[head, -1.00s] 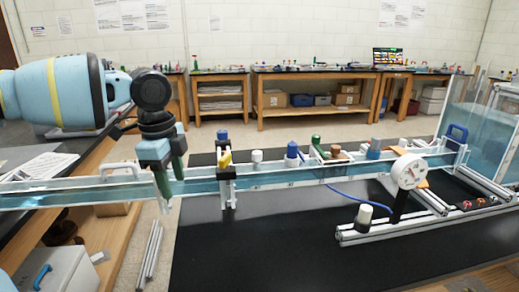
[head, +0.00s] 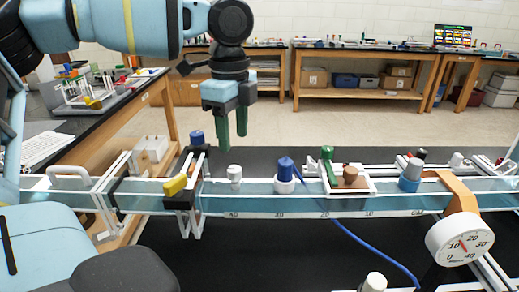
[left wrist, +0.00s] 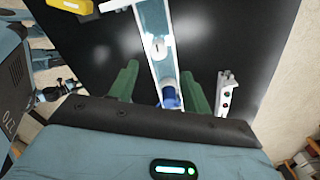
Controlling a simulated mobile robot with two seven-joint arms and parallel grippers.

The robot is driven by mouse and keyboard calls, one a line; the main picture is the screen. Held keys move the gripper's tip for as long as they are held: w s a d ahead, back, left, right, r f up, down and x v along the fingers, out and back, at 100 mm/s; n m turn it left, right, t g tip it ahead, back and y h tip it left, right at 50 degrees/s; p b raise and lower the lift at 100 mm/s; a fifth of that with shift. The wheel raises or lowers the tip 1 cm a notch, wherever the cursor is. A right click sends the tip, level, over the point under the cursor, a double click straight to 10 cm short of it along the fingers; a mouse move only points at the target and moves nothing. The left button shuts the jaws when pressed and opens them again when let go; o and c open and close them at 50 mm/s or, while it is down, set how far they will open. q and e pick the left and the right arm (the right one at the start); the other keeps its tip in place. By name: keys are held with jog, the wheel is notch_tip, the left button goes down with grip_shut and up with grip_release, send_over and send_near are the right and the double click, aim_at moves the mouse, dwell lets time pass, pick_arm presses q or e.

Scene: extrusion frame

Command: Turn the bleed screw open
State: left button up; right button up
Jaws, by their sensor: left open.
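My left gripper (head: 232,125) hangs with its green fingers down and apart, empty, above and behind the clear channel (head: 260,204). A white knob (head: 235,177) and a blue knob on a white collar (head: 285,172) stand upright on the channel, below and to the right of the fingers. In the left wrist view, the open fingers (left wrist: 160,85) straddle the channel in the picture. A blue knob (left wrist: 169,92) shows between them, with a white cap (left wrist: 157,43) farther up. I cannot tell which fitting is the bleed screw. My right gripper is not in view.
A black clamp with a yellow handle (head: 175,185) grips the channel at left. A green lever (head: 328,165), a brown knob (head: 350,173) and a grey-blue cap (head: 411,175) stand farther right.

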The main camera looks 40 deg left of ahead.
aim_at(234, 169)
pick_arm(q)
jog(key=shift+s+r, duration=0.15)
jog(key=shift+r, duration=0.05)
jog(key=shift+s+f, duration=0.1)
jog(key=shift+f, duration=0.45)
notch_tip(234, 169, down, 7)
jog(key=shift+r, duration=0.15)
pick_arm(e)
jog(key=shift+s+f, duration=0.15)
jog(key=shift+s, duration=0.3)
pick_arm(q)
jog(key=c, duration=1)
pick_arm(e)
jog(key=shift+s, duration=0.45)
